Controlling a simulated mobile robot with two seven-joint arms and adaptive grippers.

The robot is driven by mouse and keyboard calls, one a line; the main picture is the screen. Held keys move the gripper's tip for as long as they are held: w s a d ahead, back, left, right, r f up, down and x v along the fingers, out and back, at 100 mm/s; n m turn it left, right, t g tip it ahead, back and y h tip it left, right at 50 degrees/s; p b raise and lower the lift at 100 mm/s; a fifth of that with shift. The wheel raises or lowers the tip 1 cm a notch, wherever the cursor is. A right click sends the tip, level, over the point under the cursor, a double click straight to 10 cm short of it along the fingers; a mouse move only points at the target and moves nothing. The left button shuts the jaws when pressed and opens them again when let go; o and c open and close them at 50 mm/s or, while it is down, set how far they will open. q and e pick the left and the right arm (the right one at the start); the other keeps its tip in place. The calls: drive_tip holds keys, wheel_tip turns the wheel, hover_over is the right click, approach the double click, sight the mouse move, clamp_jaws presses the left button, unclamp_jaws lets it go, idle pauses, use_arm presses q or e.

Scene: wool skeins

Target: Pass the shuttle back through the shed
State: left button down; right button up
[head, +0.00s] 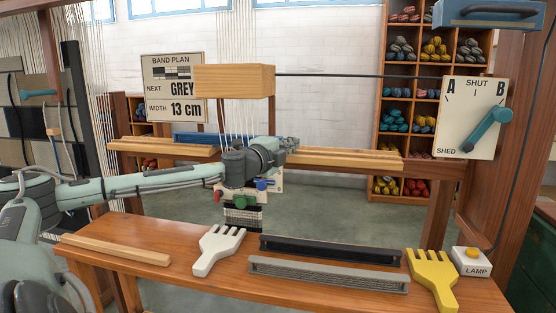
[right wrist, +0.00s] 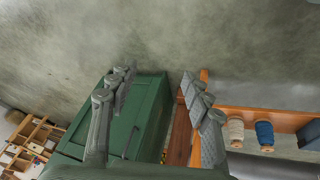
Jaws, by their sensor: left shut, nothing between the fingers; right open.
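My right gripper (right wrist: 155,112) is open and empty in the right wrist view.
The bench holds a wooden stick (head: 115,249), a white comb (head: 218,249), a dark bar (head: 330,250), a grey bar (head: 328,274), a yellow comb (head: 432,280) and a lamp button (head: 471,261). The right ledge (head: 350,158) is clear. A green cabinet (right wrist: 130,125) is below my right gripper.

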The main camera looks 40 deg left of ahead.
drive_tip(key=w+a+r+n+t+y+b, duration=0.1)
drive_tip(key=w+a+r+t+y+b, duration=0.15)
drive_tip(key=w+a+r+t, duration=0.45)
drive_tip(key=w+a+r+n+t+y+b, duration=0.1)
drive_tip(key=w+a+r+t+y+b, duration=0.15)
drive_tip(key=a+r, duration=0.45)
use_arm(q)
drive_tip(key=b+v, duration=0.6)
drive_tip(key=v, duration=0.1)
use_arm(e)
drive_tip(key=s+r+t+y, duration=0.2)
drive_tip(key=r+t, duration=0.4)
drive_tip(key=r, duration=0.4)
drive_tip(key=s+a+r+t+y, duration=0.1)
drive_tip(key=s+r+t+y, duration=0.1)
drive_tip(key=r+t, duration=0.4)
drive_tip(key=shift+s+r+m+y, duration=0.3)
drive_tip(key=shift+r+y, duration=0.1)
drive_tip(key=shift+r, duration=1.65)
use_arm(q)
drive_tip(key=shift+s+f, duration=0.1)
drive_tip(key=shift+s, duration=0.05)
